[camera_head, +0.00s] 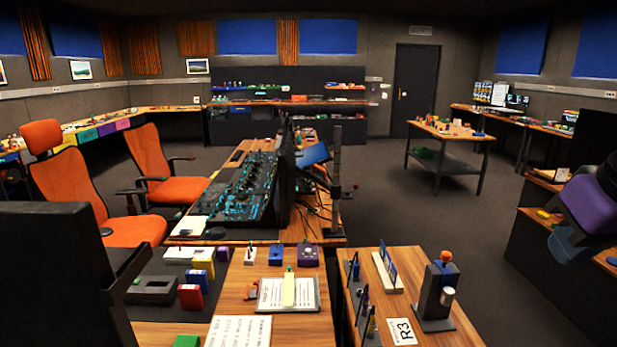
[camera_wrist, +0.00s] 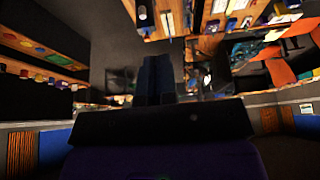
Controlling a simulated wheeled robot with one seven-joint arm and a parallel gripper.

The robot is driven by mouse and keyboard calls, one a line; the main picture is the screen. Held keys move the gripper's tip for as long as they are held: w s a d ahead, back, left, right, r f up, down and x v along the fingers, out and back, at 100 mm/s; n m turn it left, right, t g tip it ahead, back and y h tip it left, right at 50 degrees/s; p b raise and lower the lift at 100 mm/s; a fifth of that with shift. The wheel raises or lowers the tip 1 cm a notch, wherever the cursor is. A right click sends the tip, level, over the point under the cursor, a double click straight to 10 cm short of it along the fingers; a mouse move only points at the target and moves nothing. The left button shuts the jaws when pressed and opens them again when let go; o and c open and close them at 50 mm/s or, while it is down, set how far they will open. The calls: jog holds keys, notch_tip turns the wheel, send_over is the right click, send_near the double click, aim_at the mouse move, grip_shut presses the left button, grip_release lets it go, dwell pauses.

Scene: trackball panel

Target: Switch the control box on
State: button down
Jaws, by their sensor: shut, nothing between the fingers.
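No box is plainly marked as the control box, and I cannot tell which one it is. Small boxes stand on the near wooden table: a purple one with a knob on top (camera_head: 308,255), a blue one (camera_head: 276,255) and a white one (camera_head: 250,256). To their right, a grey upright device (camera_head: 436,293) carries an orange ball (camera_head: 445,257) on top. My gripper (camera_wrist: 153,75) is shut and empty in the wrist view, its dark fingers together. In the head view my purple and black wrist hangs at the right edge, well apart from these boxes.
A long black console (camera_head: 240,190) with cyan-lit controls stands behind the boxes. A clipboard (camera_head: 288,294) and a sign marked R3 (camera_head: 401,331) lie in front. Orange chairs (camera_head: 68,185) stand at left.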

jog(key=shift+s+r, duration=0.1)
jog(key=shift+s, duration=0.6)
jog(key=shift+w, duration=0.1)
jog(key=w+d+f+n+g, duration=0.1)
jog(key=w+d+f+n, duration=0.2)
jog(key=w+f+n, duration=0.45)
jog(key=w+d+f+n+g, duration=0.25)
jog(key=w+f, duration=0.25)
jog(key=w, duration=0.5)
jog(key=w+d+f+n, duration=0.2)
jog(key=f, duration=0.6)
jog(key=w+d+f+n+g, duration=0.1)
jog(key=w+d+f+n, duration=0.1)
jog(key=f, duration=0.6)
jog(key=w+d+f+n, duration=0.2)
jog(key=d+f+n, duration=0.1)
jog(key=f, duration=0.5)
jog(key=shift+w+d+n+g, duration=0.2)
jog(key=shift+d+n+g, duration=0.15)
jog(key=shift+n, duration=0.35)
jog(key=shift+w, duration=0.15)
